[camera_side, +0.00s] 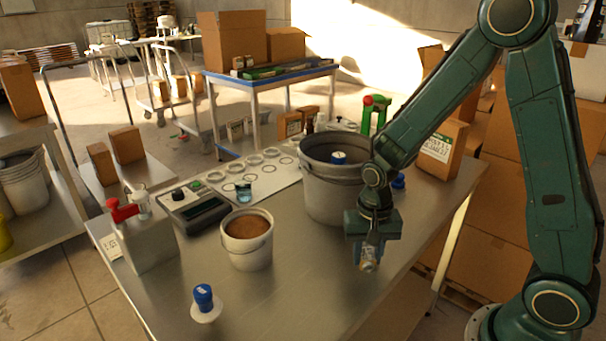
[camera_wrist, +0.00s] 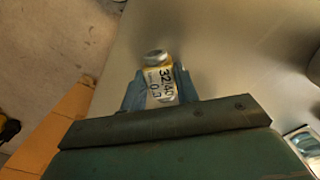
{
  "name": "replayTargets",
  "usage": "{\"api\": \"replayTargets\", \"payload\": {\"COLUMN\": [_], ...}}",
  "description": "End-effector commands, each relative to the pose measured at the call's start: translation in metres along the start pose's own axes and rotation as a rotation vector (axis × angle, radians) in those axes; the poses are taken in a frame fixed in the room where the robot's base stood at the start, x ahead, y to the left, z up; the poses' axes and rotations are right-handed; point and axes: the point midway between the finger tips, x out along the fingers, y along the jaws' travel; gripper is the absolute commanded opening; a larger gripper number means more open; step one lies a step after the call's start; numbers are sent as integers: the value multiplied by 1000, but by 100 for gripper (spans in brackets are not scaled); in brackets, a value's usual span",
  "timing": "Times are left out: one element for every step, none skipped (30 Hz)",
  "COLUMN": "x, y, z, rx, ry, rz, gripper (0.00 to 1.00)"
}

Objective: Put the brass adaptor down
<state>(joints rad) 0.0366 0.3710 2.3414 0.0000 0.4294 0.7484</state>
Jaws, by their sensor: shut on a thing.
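My gripper (camera_side: 372,243) points down over the right part of the steel table (camera_side: 310,290), in front of the large grey bucket. It is shut on the brass adaptor (camera_side: 368,265), a small cylinder with a white label. In the wrist view the adaptor (camera_wrist: 158,74) sits between the two blue-grey fingers of my gripper (camera_wrist: 160,90). Its label reads 32/40 and 0.3, with a yellowish band and a round metallic end showing. The fingers hide its sides. I cannot tell whether it touches the table top.
A large grey bucket (camera_side: 325,200) stands behind my gripper. A small white bucket with brown contents (camera_side: 247,250) and a blue-knobbed piece (camera_side: 204,302) stand to the left. The table's right edge is close. The front middle of the table is clear.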

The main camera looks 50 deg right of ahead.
Motion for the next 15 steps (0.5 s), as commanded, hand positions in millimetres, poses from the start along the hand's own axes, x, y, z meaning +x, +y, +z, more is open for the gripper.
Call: {"api": "replayTargets", "payload": {"x": [0,1,2,2,3,3,3,3,3,3,3,3,2,2,2], "y": [0,0,0,0,0,0,0,0,0,0,0,0,0,0,0], "z": [0,0,0,0,0,0,0,0,0,0,0,0,0,0,0], "rx": [0,0,0,0,0,0,0,0,0,0,0,0,0,0,0], "ry": [0,0,0,-1,-1,0,0,0,0,0,0,0,0,0,0], "rz": [0,0,0,1,1,0,0,0,0,0,0,0,0,0,0], "gripper": [4,4,4,4,4,36,42,48,52,52,52,52,52,52,52]}}
